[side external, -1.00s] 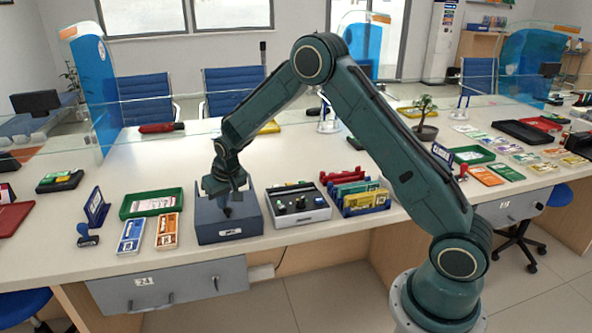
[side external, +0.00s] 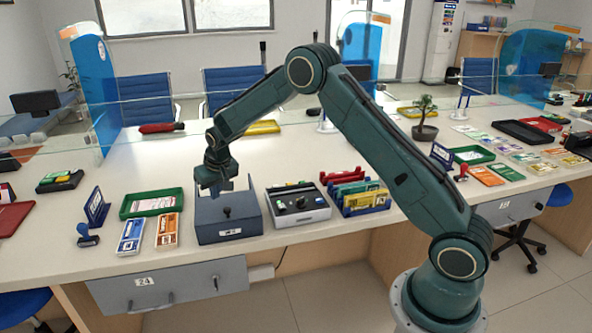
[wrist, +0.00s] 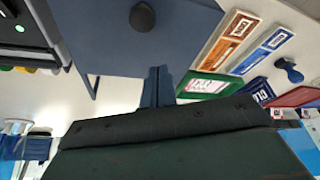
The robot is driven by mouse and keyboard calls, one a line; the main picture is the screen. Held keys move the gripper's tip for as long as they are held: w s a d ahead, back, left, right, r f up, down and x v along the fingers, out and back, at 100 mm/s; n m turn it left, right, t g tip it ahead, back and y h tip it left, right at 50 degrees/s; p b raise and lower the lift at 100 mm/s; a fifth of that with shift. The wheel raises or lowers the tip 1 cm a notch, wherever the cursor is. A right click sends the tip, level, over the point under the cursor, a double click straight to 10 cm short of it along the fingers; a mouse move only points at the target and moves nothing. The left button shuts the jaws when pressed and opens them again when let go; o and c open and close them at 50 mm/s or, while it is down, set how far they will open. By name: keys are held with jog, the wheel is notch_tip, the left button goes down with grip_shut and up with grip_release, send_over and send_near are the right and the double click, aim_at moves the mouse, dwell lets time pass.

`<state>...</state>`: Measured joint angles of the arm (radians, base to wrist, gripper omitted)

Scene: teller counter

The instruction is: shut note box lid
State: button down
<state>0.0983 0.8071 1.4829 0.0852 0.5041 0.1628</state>
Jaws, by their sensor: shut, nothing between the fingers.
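The note box (side external: 230,232) is a grey-blue box on the counter with a small label on its front. Its lid (side external: 205,213) lies down over the box top, with a dark round knob (side external: 227,212) near the front. The lid (wrist: 100,40) and knob (wrist: 142,17) also show in the wrist view. My gripper (side external: 215,192) is shut and empty, above the rear of the lid and apart from the knob. Its closed fingers (wrist: 158,85) show in the wrist view beside the lid's edge. The arm hides part of the box's back edge.
A grey device (side external: 300,205) with black controls stands close on the box's right, then a blue rack (side external: 365,210) of colored folders. Orange (side external: 167,230) and blue (side external: 130,236) note packs and a green tray (side external: 128,205) lie left.

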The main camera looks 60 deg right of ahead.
jog(key=v, duration=0.9)
jog(key=shift+r, duration=0.3)
jog(key=shift+s+a, duration=0.1)
jog(key=shift+s, duration=0.05)
jog(key=s+a+r+n+t, duration=0.1)
jog(key=s+a+r, duration=0.1)
jog(key=s+r, duration=0.6)
jog(key=s+a+r+n, duration=0.1)
jog(key=s+a+r, duration=0.1)
jog(key=s+r, duration=0.7)
jog(key=s+a+f, duration=0.1)
jog(key=s, duration=1)
jog(key=s+a+f+n+y, duration=0.1)
jog(key=s+a+f, duration=0.1)
jog(key=s, duration=0.9)
jog(key=shift+f+n+t, duration=0.3)
jog(key=shift+f+t, duration=0.05)
jog(key=shift+t, duration=0.05)
